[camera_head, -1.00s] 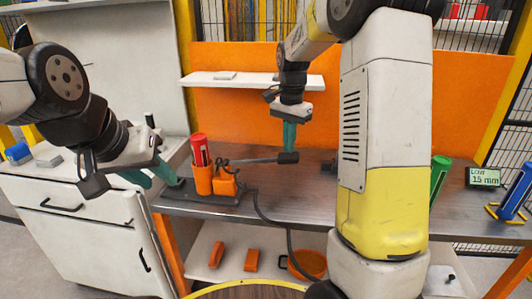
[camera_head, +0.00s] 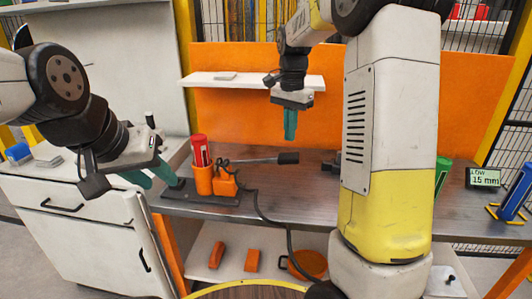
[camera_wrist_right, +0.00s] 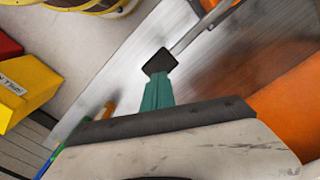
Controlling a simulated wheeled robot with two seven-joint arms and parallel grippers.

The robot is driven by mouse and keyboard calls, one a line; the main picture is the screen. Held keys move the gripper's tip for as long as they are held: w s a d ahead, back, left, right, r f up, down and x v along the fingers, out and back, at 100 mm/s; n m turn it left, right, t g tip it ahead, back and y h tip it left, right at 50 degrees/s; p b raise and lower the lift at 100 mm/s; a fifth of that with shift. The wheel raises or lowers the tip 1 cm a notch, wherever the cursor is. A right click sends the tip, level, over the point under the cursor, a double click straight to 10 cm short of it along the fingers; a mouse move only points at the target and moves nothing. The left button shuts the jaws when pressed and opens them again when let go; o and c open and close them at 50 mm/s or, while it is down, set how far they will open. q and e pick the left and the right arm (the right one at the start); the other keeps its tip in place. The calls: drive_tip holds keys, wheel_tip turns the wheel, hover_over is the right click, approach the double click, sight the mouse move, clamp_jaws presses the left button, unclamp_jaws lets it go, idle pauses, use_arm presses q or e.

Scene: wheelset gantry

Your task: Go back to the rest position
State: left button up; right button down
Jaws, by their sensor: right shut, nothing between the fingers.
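My right gripper (camera_head: 290,124) hangs in front of the orange back panel, above the workbench, with its teal fingers shut and nothing between them. In the right wrist view the teal fingers (camera_wrist_right: 157,92) are together, with a black handle end (camera_wrist_right: 160,62) showing just beyond their tips. My left gripper (camera_head: 152,177) is at the left end of the bench, near the black tray of the orange holders. Its two teal fingers point down and right and stand apart, with nothing seen between them.
Orange holders (camera_head: 204,181) with a red tube (camera_head: 199,150) stand on the workbench (camera_head: 300,205). A black-handled tool (camera_head: 288,158) lies behind them. A shelf (camera_head: 235,81) is behind my right gripper. A green tube (camera_head: 441,172), display (camera_head: 484,178) and blue item (camera_head: 516,192) are at right.

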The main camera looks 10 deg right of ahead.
drive_tip(key=s+r+n+t, duration=0.1)
drive_tip(key=s+n+t, duration=0.1)
drive_tip(key=s, duration=0.6)
drive_tip(key=s+a+r+n+t+y, duration=0.1)
drive_tip(key=s+n, duration=0.3)
drive_tip(key=s, duration=0.4)
drive_tip(key=s+a+r+n+t+y, duration=0.1)
drive_tip(key=s+n+t, duration=0.2)
drive_tip(key=s, duration=0.5)
drive_tip(key=shift+s+r+n, duration=0.15)
drive_tip(key=shift+r+n, duration=0.2)
drive_tip(key=shift+n, duration=0.05)
